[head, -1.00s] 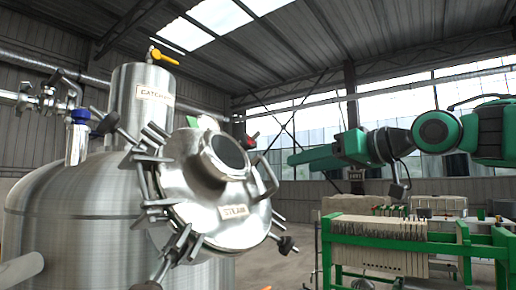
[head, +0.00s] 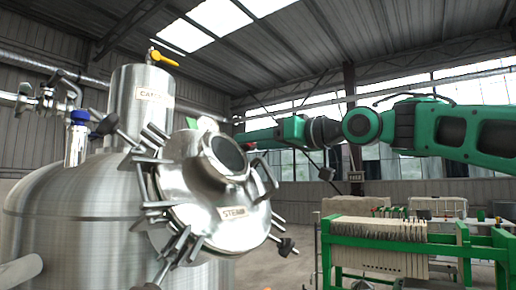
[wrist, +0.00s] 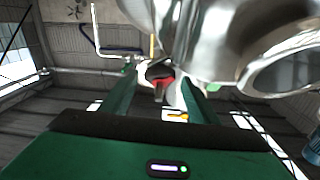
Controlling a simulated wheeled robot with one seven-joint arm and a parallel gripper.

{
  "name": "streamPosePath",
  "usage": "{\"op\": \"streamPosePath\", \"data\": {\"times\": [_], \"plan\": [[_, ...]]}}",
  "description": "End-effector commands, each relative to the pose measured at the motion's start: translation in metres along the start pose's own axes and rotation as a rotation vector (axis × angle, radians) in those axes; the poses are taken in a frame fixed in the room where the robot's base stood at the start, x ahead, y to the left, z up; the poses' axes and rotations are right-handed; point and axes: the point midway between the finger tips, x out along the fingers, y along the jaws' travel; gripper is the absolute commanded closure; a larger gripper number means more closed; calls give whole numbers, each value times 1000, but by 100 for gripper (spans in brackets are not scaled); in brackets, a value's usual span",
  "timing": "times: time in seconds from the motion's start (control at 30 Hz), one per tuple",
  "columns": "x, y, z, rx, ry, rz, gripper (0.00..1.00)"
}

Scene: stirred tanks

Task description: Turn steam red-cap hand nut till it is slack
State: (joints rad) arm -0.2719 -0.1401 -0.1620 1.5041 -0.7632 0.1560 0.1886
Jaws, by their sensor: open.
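The steam lid (head: 205,190) is a round steel cover with a "STEAM" label (head: 234,212), a short open neck and several clamps with hand nuts around its rim. In the wrist view, a hand nut with red on it (wrist: 162,82) shows between the tips of my gripper (wrist: 158,88). The fingers are apart, one on each side of it; I cannot tell whether they touch it. In the head view my gripper (head: 248,136) reaches in from the right to the lid's upper right rim, and the red-cap nut cannot be made out there.
The "CATCH" labelled steel cylinder (head: 140,105) with a yellow handle (head: 163,57) stands behind the lid. A blue-capped fitting (head: 78,130) is at left. A green-framed plate press (head: 385,245) stands at lower right. Shiny steelwork (wrist: 225,40) crowds the upper right of the wrist view.

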Motion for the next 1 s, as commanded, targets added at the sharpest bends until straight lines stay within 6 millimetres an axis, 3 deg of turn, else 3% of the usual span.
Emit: {"op": "streamPosePath", "data": {"times": [0.37, 0.53, 0.6, 1.0], "plan": [[5, 0, 0, 0, -1, 0, 45], [5, 0, 0, 0, -1, 0, 86], [-3, 9, 0, 0, 0, 6, 86], [5, 5, 0, -74, 0, -41, 86]]}}
